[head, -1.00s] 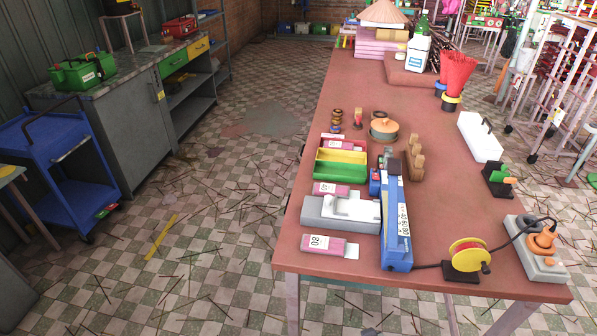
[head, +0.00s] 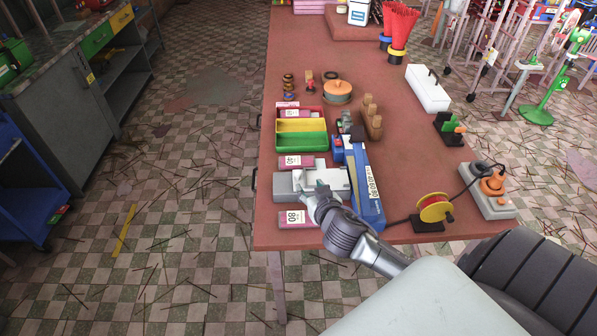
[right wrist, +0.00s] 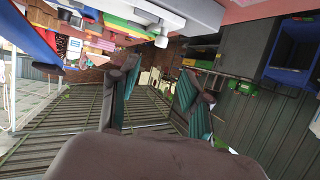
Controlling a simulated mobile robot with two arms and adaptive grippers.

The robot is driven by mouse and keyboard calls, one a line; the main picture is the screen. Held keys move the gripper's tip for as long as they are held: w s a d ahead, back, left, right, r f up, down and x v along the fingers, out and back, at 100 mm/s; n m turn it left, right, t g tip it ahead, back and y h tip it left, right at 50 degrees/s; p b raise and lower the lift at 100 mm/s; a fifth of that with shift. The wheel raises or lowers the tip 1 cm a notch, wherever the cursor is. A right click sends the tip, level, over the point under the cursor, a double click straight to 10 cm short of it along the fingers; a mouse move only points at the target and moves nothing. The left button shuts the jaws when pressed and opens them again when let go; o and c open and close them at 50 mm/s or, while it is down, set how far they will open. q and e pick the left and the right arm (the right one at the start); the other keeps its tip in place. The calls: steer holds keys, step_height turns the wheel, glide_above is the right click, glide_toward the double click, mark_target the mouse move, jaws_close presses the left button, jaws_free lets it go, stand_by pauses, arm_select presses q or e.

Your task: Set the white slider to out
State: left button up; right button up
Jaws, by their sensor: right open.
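The white slider (head: 334,177) is a pale piece on top of a light grey block (head: 284,186) near the table's left front edge. My right gripper (head: 316,193) is at the front side of this block, close to the slider, and partly covers it. In the right wrist view my right gripper (right wrist: 159,78) has its two fingers wide apart with nothing between them. A small white knob (right wrist: 161,41) shows beyond the fingertips, below a pale block (right wrist: 192,10). I cannot tell whether a finger touches it. My left gripper is not in view.
A blue long device (head: 367,195) stands just right of the block. Pink boxes marked 80 (head: 292,218) and 40 (head: 295,161) lie in front of and behind it. A red, yellow and green tray (head: 301,139) is farther back. A yellow reel (head: 434,208) stands to the right.

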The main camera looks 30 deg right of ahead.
mark_target(298, 172)
steer(key=p+x, duration=0.1)
steer(key=x, duration=1)
steer(key=shift+f, duration=0.15)
jaws_close()
